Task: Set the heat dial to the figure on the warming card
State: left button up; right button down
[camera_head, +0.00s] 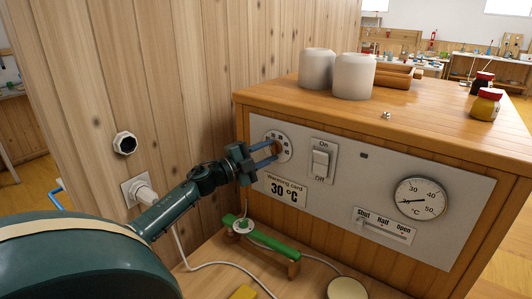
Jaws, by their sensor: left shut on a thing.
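The heat dial (285,141) is a pale round plate with dark marks and a brown knob, at the left end of the grey panel. My left gripper (277,152) has its two blue fingers shut on the knob. The fingers and knob hide part of the scale, and I cannot read the setting. The warming card (285,190) below the dial reads "30 °C". My right gripper is not in view.
The panel also has an On/Off switch (320,163), a round °C gauge (421,198) with its needle pointing left, and a Shut/Half/Open slider (384,226). White jars (352,77) stand on the cabinet top (425,120). A wooden wall (150,75) rises left.

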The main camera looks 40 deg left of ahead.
pick_arm(q)
jog(key=o, duration=1)
jog(key=b+v, duration=0.1)
jog(key=v, duration=1.2)
jog(key=shift+s+f, duration=0.1)
